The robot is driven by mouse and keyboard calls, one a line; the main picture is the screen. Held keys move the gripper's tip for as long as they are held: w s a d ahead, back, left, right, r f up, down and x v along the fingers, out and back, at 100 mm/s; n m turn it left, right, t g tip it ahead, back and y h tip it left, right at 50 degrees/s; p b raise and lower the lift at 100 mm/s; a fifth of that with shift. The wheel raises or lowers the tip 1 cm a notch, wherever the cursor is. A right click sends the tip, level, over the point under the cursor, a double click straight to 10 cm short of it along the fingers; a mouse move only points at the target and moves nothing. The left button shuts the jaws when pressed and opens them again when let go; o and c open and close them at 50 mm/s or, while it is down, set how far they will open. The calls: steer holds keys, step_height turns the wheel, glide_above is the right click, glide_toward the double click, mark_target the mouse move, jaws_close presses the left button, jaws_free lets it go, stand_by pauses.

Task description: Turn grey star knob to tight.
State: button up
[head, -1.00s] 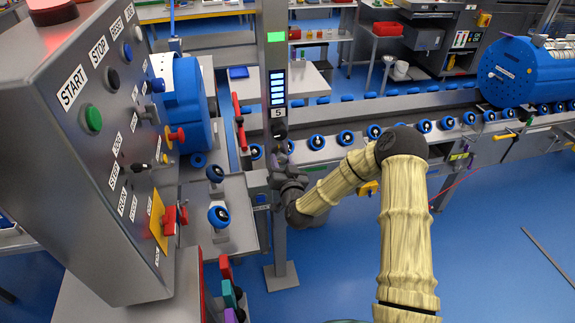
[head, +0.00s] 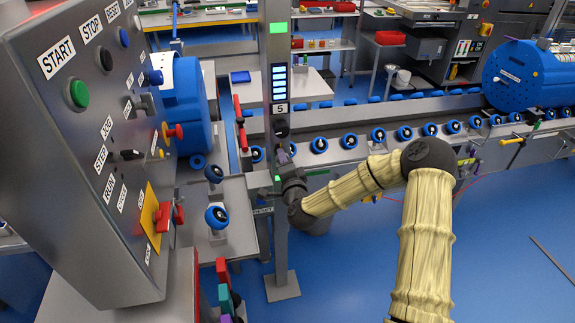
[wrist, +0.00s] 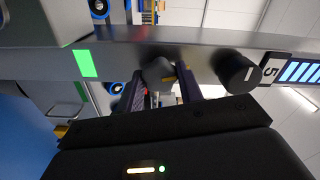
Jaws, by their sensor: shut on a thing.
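The grey star knob (wrist: 158,73) is on the grey post (wrist: 205,45), between the two dark purplish fingers of my gripper (wrist: 160,86) in the wrist view. My gripper is shut on it. The lobes and any tight mark cannot be made out. In the head view my gripper (head: 284,158) is at the post (head: 279,232), below the label 5, and hides the knob. A second, dark round knob (wrist: 238,70) sits on the post nearer the label 5, apart from my fingers. It also shows in the head view (head: 282,128).
A green lit patch (wrist: 86,63) is on the post. A control box (head: 105,210) with several buttons stands close at left. A conveyor (head: 380,145) with blue rollers runs behind the post. Blue floor (head: 510,220) is open at right.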

steer(key=m, duration=0.2)
steer(key=shift+w+d+r+m+b, duration=0.1)
steer(key=shift+w+d+m+b, duration=0.1)
steer(key=shift+d+m+b, duration=0.15)
steer(key=shift+s+a+m, duration=0.15)
steer(key=shift+a+m, duration=0.2)
steer(key=o, duration=1)
steer(key=shift+d, duration=0.1)
